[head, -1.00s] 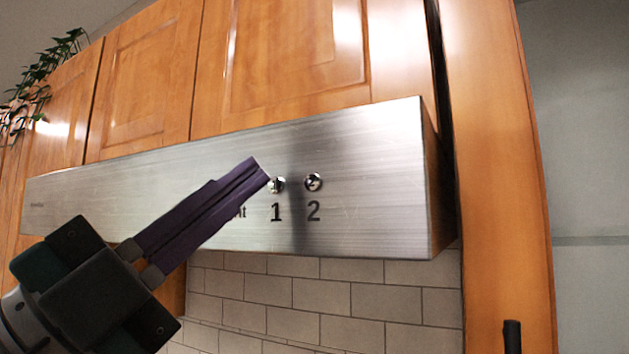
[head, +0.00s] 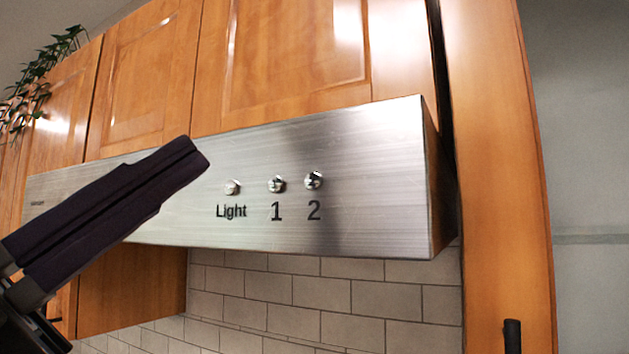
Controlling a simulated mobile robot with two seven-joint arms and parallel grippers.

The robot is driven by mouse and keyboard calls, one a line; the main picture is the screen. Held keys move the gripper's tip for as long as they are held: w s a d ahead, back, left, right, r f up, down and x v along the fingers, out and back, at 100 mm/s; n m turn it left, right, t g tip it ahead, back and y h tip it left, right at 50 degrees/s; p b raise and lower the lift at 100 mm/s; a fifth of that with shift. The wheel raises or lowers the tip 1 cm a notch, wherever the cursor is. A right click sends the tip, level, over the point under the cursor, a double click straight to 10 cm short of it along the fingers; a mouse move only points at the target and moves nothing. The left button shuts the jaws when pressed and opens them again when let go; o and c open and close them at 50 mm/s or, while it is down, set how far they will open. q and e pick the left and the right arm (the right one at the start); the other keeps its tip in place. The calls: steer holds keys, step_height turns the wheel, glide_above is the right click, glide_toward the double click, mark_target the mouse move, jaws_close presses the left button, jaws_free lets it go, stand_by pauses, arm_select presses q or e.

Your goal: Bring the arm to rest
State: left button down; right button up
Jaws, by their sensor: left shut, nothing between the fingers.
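My left gripper (head: 198,155) comes in from the lower left of the head view, its dark purple fingers shut with nothing between them. It points up and right. Its tips are in front of the brushed steel range hood (head: 370,150) in the picture, left of and above the Light button (head: 232,187), apart from it. Buttons 1 (head: 277,184) and 2 (head: 313,180) stand to the right, each over its printed label. All three buttons are uncovered. The fingers hide the left part of the hood. My right gripper is not in view.
Wooden cabinets (head: 280,60) hang above the hood, and a tall wooden panel (head: 500,180) stands at right with a dark handle (head: 512,336). A tiled wall (head: 330,300) lies below. A trailing plant (head: 40,75) hangs at upper left.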

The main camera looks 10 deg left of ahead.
arm_select(q)
steer(key=w+a+f+n+g+y+p, duration=0.1)
steer(key=w+a+f+n+y+p, duration=0.2)
steer(key=f+n+y, duration=0.45)
steer(key=w+a+f+n+g+y+p, duration=0.25)
steer(key=a+f+n+y, duration=0.2)
steer(key=n+y, duration=0.55)
steer(key=s+f+n+g+p, duration=0.2)
steer(key=s+f+g, duration=0.3)
steer(key=s, duration=0.3)
steer(key=s+d+f+n+g+p, duration=0.1)
steer(key=s+f+n+g+p, duration=0.1)
steer(key=s+f+g, duration=0.4)
steer(key=s+f, duration=0.1)
steer(key=s, duration=0.2)
steer(key=shift+s+f, duration=0.2)
steer(key=shift+f, duration=0.1)
steer(key=shift+n, duration=0.25)
